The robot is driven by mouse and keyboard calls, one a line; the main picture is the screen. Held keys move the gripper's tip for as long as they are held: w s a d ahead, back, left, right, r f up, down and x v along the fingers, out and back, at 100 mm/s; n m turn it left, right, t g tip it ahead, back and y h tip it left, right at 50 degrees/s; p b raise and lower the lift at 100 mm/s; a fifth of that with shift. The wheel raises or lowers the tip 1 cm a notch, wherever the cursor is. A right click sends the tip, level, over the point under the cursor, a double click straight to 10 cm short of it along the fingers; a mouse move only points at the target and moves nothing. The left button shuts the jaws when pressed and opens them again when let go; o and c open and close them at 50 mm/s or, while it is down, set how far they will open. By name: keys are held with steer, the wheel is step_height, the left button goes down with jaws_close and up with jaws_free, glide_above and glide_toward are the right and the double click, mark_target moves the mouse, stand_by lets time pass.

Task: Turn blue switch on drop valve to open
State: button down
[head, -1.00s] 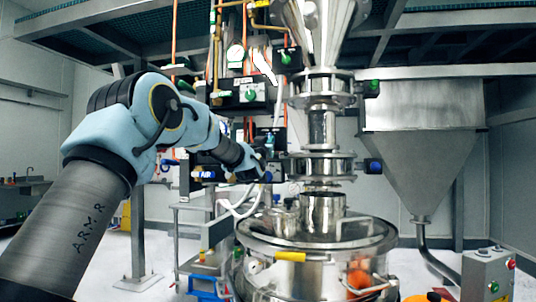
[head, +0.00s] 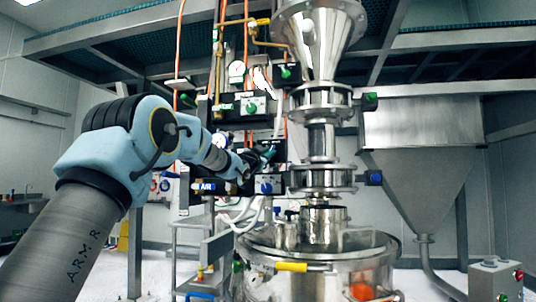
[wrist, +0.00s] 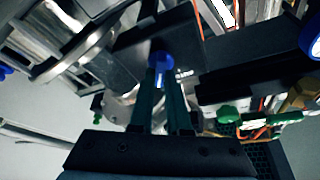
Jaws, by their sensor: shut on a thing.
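My gripper (head: 266,153) is at the middle black control box (head: 276,144) left of the steel column. In the wrist view, the teal fingers of my gripper (wrist: 162,76) are shut around a blue switch (wrist: 161,58) on the face of a black box (wrist: 128,50). In the head view, the fingers largely hide that switch. The label beside it is too blurred to read, so I cannot tell which valve it is. Its exact turn angle is also unclear.
Another blue switch (head: 267,187) is on the box just below. A green switch (head: 251,107) is on the box above. Steel valve flanges (head: 322,180) stand close on the right. A steel vessel (head: 330,262) is below, and a hopper (head: 420,150) stands farther right.

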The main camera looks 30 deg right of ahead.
stand_by(0.3)
steer(key=c, duration=0.9)
jaws_free()
steer(key=b+v, duration=0.4)
steer(key=v, duration=0.7)
